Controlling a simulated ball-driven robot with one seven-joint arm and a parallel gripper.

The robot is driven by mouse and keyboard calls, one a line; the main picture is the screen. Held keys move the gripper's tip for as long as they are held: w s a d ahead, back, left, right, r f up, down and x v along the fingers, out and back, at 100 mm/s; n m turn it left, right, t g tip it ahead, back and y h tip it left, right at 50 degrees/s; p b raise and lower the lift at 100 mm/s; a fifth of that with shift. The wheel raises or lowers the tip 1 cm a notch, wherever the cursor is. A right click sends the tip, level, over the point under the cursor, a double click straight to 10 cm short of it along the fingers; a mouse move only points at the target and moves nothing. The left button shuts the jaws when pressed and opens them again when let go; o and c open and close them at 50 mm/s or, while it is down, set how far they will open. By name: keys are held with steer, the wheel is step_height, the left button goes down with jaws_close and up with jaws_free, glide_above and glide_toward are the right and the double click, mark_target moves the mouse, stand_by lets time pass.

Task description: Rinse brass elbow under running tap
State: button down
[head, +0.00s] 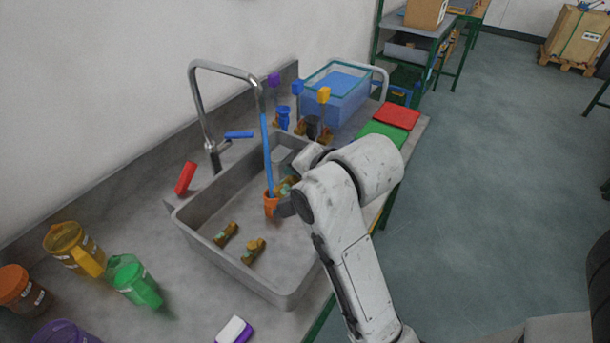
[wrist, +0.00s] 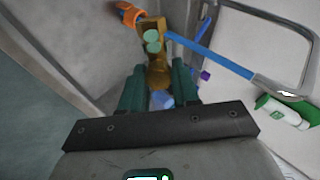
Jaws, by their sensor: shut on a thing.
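My gripper (wrist: 159,84) is shut on a brass elbow (wrist: 157,72) with pale green patches, its upper end sticking out past the fingertips. In the head view the held elbow (head: 286,186) is inside the grey sink (head: 196,238), partly hidden by my arm. The tap (head: 206,115) is running: a straight blue stream (head: 266,150) falls into the sink. In the wrist view the stream (wrist: 210,54) reaches the elbow's upper right edge; I cannot tell whether it touches or passes behind. Two more brass elbows, (head: 226,234) and (head: 253,251), lie on the sink floor.
An orange fitting (head: 271,205) is at the stream's foot. A red handle (head: 186,178) and a blue handle (head: 239,134) flank the tap. A clear tank (head: 337,92) stands behind. The sink walls surround my gripper.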

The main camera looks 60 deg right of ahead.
steer(key=w+d+f+b, duration=0.2)
steer(key=w+d, duration=0.2)
steer(key=w, duration=0.7)
steer(key=shift+w+d+f, duration=0.2)
steer(key=shift+w+d, duration=0.05)
steer(key=shift+w, duration=0.05)
steer(key=shift+s+d, duration=0.1)
steer(key=shift+d, duration=0.05)
stand_by(0.7)
steer(key=shift+s+d+p, duration=0.15)
steer(key=shift+d+p, duration=0.2)
steer(key=shift+d, duration=0.1)
steer(key=shift+a, duration=0.15)
steer(key=shift+w+a, duration=0.25)
steer(key=shift+a, duration=0.2)
steer(key=shift+s+d+p, duration=0.1)
steer(key=shift+d+p, duration=0.05)
steer(key=shift+p, duration=0.2)
